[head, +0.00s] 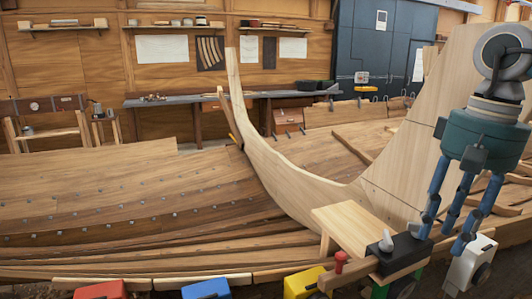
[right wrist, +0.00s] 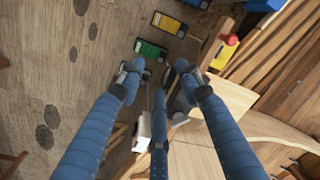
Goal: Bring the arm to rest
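My right gripper (head: 452,240) hangs from the right edge of the head view, with its three blue fingers pointing down. In the head view the fingertips appear close to a black block with a grey knob (head: 400,252) and a white wheeled box (head: 472,265). I cannot tell whether they touch. My left arm and gripper are not in view.
A planked wooden hull (head: 120,210) with a curved stem (head: 290,180) fills the middle. A small wooden bench (head: 352,228) stands in front of it. Red (head: 100,290), blue (head: 207,288), yellow (head: 303,284) and green (right wrist: 150,49) boxes line the near side. A workbench (head: 200,98) stands behind.

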